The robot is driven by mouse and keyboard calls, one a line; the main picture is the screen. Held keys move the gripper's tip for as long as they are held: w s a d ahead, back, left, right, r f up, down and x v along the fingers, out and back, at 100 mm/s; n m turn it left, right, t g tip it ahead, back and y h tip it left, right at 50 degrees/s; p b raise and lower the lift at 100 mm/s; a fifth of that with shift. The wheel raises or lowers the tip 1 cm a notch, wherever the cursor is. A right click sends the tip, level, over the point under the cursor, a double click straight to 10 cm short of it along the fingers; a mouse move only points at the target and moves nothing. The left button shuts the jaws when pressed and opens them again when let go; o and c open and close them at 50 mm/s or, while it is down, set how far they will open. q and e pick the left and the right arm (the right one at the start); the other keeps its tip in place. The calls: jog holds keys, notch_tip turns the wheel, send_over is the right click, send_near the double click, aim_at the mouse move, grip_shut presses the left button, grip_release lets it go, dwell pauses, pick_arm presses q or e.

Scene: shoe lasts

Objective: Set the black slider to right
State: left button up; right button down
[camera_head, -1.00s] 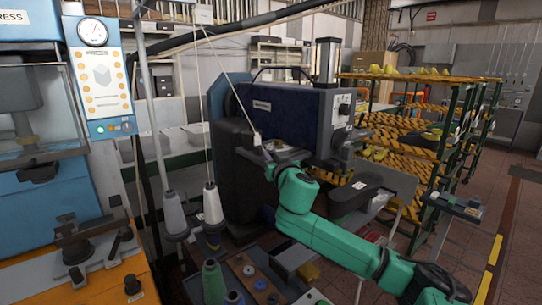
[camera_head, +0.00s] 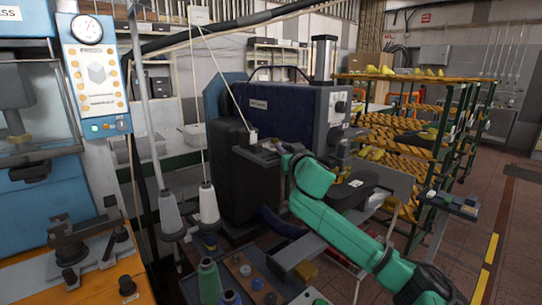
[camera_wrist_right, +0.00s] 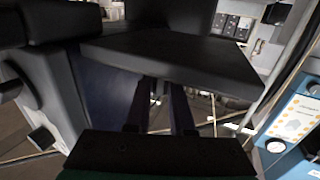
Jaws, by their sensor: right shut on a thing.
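My right arm comes in from the lower right in the head view. Its wrist is at the front of the dark blue machine (camera_head: 275,108); the right gripper's fingers are hard to make out there. In the wrist view the right gripper (camera_wrist_right: 158,100) has two dark fingers reaching up under a black slab-like part (camera_wrist_right: 175,55). The gripper is shut on a dark part, which I take to be the black slider; its grip point is mostly hidden by the slab and the fingers. My left gripper is not in view.
Thread cones (camera_head: 208,203) stand in front of the machine at the left. A blue press (camera_head: 40,205) is at the far left. A shelf rack (camera_head: 440,140) with yellow shoe lasts stands at the right. Open floor (camera_head: 515,240) lies at the far right.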

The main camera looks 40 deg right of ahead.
jog(key=d, duration=0.2)
jog(key=shift+d, duration=0.4)
jog(key=c, duration=0.8)
grip_release()
jog(key=shift+a, duration=0.1)
jog(key=shift+o, duration=0.2)
jog(key=shift+s+a+f+b, duration=0.15)
jog(key=shift+s+b, duration=0.15)
jog(key=shift+s, duration=0.05)
jog(key=b+v, duration=0.4)
jog(key=v, duration=0.9)
jog(key=shift+s, duration=0.4)
